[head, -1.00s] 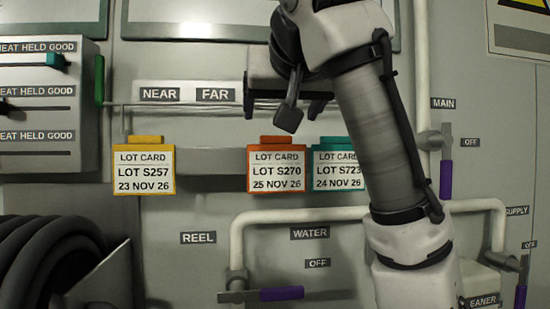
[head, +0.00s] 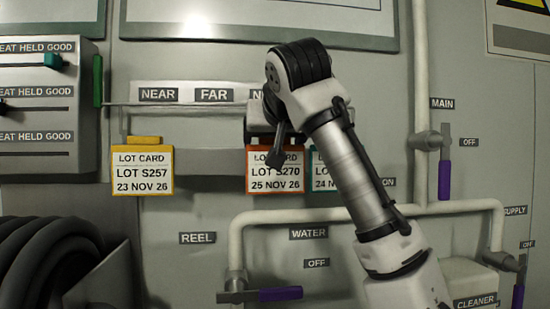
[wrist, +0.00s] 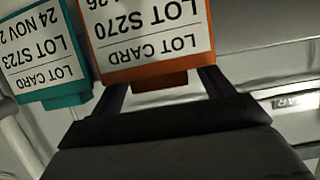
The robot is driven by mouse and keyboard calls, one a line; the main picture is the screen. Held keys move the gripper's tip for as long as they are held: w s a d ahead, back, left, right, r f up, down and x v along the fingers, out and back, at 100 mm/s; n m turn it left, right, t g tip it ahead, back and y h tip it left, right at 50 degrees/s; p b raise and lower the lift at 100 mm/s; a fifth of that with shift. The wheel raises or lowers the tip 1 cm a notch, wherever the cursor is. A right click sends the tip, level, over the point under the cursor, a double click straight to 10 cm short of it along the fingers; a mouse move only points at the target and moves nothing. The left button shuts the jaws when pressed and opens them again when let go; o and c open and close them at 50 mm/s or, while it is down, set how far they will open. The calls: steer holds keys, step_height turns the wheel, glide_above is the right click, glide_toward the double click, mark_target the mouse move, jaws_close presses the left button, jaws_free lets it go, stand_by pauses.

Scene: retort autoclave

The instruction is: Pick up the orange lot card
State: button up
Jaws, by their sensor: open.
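The orange lot card (head: 262,184), marked LOT S270, hangs from the rail. The fingers are open, one on either side of the tab, with gaps visible. Whether they touch the card cannot be told.
The teal lot card (wrist: 52,98) hangs close beside the orange one, partly behind my arm in the head view. A yellow lot card (head: 143,172) hangs farther left on the rail (head: 190,104). White pipes (head: 300,214) and purple-handled valves lie below and right.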

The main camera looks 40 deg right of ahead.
steer(key=c, duration=1.1)
steer(key=shift+o, duration=0.2)
steer(key=shift+r, duration=0.2)
